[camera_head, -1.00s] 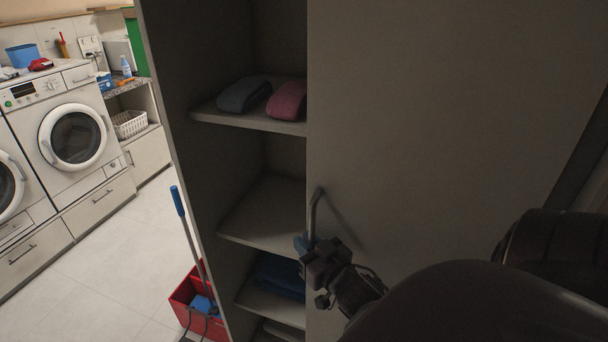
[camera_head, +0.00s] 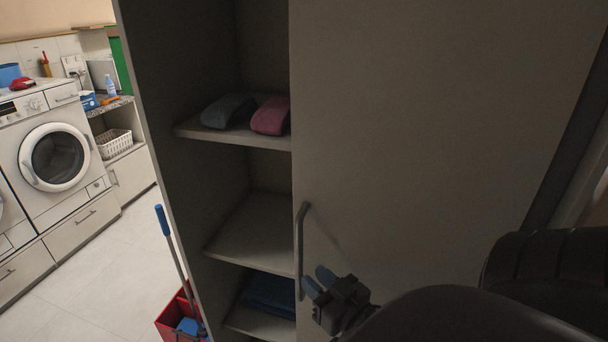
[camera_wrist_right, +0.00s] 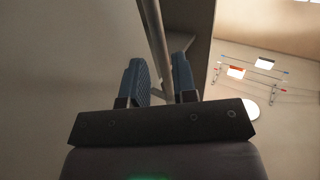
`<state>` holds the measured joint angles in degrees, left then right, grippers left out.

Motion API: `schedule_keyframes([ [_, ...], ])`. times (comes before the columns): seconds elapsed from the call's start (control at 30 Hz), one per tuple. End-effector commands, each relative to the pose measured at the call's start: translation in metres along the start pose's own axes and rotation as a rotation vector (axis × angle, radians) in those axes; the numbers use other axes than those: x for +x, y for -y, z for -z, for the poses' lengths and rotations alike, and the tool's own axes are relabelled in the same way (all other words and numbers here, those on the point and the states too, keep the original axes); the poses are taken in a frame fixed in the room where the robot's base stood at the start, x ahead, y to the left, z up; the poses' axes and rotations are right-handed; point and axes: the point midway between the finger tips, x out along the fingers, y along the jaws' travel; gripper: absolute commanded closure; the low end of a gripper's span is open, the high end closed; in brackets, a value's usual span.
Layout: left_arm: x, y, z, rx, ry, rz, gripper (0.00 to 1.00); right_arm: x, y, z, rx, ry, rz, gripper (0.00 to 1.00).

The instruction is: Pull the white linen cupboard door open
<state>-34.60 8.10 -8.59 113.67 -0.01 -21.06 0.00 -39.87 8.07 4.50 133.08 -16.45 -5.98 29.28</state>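The white linen cupboard door (camera_head: 430,130) looks grey in shadow and fills the right of the head view. It stands open: shelves show left of its free edge. Its long bar handle (camera_head: 300,240) runs upright near that edge. It also shows in the right wrist view (camera_wrist_right: 154,35). My right gripper (camera_head: 318,280) is at the handle's lower part, blue fingers apart. In the right wrist view my right gripper (camera_wrist_right: 160,80) is open, with the bar running between the fingers and a gap visible. My left gripper is out of view.
Shelves hold a grey folded cloth (camera_head: 228,111), a pink one (camera_head: 270,116) and blue cloth (camera_head: 268,294). A red bucket (camera_head: 172,318) with a blue-handled mop stands left of the cupboard. A washing machine (camera_head: 85,195) is further left, with clear tiled floor before it.

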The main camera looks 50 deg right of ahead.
Motion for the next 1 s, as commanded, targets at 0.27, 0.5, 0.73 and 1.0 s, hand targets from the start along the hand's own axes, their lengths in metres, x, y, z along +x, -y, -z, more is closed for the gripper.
schedule_keyframes([
  [0.27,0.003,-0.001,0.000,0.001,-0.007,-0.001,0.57,-0.029,0.000,-0.001,-0.001,0.001,0.000,0.74],
  [0.5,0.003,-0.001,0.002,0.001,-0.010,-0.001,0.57,-0.035,0.000,0.001,0.000,-0.001,0.000,0.74],
  [0.73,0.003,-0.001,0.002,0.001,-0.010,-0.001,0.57,-0.035,0.000,0.001,0.000,-0.001,0.000,0.74],
  [1.0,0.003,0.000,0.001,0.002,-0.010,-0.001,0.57,-0.035,0.000,0.000,-0.001,0.000,0.000,0.74],
])
